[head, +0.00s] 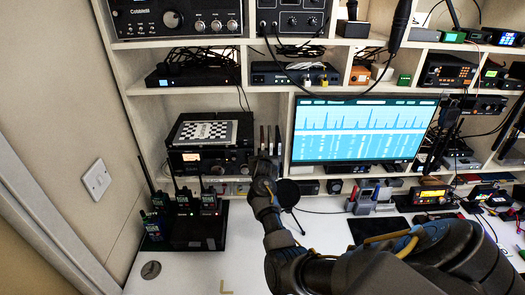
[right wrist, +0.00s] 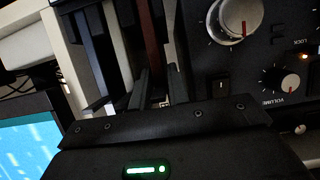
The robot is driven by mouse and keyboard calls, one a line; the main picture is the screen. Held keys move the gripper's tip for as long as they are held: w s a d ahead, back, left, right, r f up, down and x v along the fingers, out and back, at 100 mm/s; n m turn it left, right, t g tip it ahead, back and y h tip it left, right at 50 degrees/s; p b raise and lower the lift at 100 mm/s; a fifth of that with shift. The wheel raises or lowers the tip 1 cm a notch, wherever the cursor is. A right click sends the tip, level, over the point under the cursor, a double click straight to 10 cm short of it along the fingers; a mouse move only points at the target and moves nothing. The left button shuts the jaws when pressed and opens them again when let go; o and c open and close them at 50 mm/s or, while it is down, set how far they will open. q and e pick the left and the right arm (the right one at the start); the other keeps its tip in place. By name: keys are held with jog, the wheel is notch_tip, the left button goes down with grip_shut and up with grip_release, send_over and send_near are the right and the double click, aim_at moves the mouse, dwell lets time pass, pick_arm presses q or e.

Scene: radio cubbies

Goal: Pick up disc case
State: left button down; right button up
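My right gripper (head: 269,138) reaches into the left cubby, between the stacked radio and the monitor. In the head view its tips point up, beside thin upright pieces. In the right wrist view a thin reddish-brown upright edge (right wrist: 152,42) stands between dark and grey strips above the black gripper body. I cannot tell whether this edge is the disc case or whether the fingers touch it. A flat case-like item with a black-and-white checkered face (head: 203,130) lies on top of the radio (head: 212,160), left of the gripper. My left gripper is not in view.
The lit monitor (head: 363,130) is close to the right of my gripper. Handheld radios (head: 184,202) stand on a black base at the lower left. A round black object (head: 287,193) sits just beside my wrist.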

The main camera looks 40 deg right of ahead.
grip_shut()
notch_tip(320, 180, up, 12)
jog(key=shift+r+b, duration=0.25)
jog(key=shift+b, duration=0.6)
jog(key=s+a+p, duration=0.3)
jog(key=s+a, duration=0.8)
jog(key=s, duration=0.3)
jog(key=shift+s+f, duration=0.25)
